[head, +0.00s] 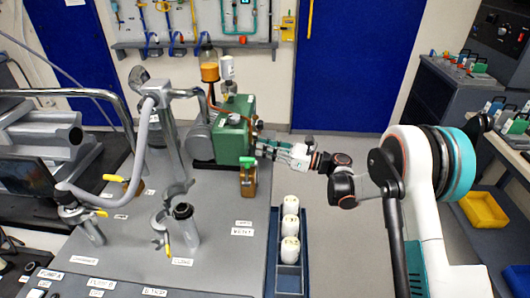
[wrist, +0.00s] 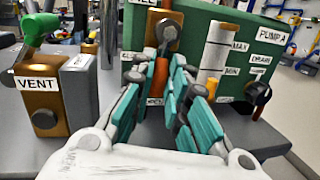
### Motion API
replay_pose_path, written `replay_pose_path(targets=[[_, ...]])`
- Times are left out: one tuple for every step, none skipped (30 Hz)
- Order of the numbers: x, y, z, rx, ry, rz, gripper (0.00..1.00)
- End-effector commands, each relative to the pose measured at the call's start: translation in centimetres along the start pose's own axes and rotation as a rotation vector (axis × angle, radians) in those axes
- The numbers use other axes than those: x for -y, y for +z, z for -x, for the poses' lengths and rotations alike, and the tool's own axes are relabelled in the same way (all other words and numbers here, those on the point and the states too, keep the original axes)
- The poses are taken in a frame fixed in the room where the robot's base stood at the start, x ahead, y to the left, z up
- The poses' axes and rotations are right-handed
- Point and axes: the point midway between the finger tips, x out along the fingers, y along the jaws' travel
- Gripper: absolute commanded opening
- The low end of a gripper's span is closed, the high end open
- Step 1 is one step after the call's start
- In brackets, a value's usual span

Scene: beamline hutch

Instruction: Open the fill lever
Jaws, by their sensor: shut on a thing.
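The green pump box (head: 235,137), labelled PUMP A in the wrist view (wrist: 270,60), stands at the back of the grey bench. A brown valve plate on its face carries a partly cut-off label, probably FILL. Below its grey pivot (wrist: 167,32), the orange fill lever (wrist: 160,76) points straight down. My gripper (wrist: 160,88) has its teal-padded fingers on either side of this lever and is shut on it. In the head view my gripper (head: 262,149) reaches the pump from the right; the lever is hidden there.
The VENT valve (wrist: 42,102) with a green handle stands left of my gripper. A sight glass (wrist: 214,55) and a DRAIN knob (wrist: 258,93) are to the right. White canisters (head: 290,226) stand in a blue rack (head: 289,278).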

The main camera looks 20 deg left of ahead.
Motion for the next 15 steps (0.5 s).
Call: replay_pose_path(targets=[[0.17, -0.16, 0.02, 0.004, 0.002, 0.021, 0.0], [0.23, -0.16, 0.01, 0.006, 0.003, 0.033, 0.0], [0.29, -0.15, -0.01, 0.008, 0.005, 0.049, 0.0], [0.33, -0.15, -0.02, 0.01, 0.006, 0.059, 0.0], [0.37, -0.14, -0.03, 0.012, 0.007, 0.067, 0.0], [0.41, -0.13, -0.03, 0.014, 0.008, 0.079, 0.0], [0.43, -0.13, -0.04, 0.015, 0.009, 0.085, 0.0], [0.45, -0.12, -0.04, 0.016, 0.01, 0.09, 0.0], [0.47, -0.11, -0.05, 0.017, 0.011, 0.096, 0.0], [0.48, -0.1, -0.05, 0.018, 0.011, 0.1, 0.0], [0.49, -0.1, -0.06, 0.019, 0.012, 0.103, 0.0], [0.5, -0.09, -0.06, 0.019, 0.012, 0.106, 0.0], [0.5, -0.08, -0.06, 0.019, 0.012, 0.107, 0.0], [0.51, -0.08, -0.06, 0.02, 0.012, 0.108, 0.0], [0.51, -0.07, -0.06, 0.02, 0.012, 0.108, 0.0]])
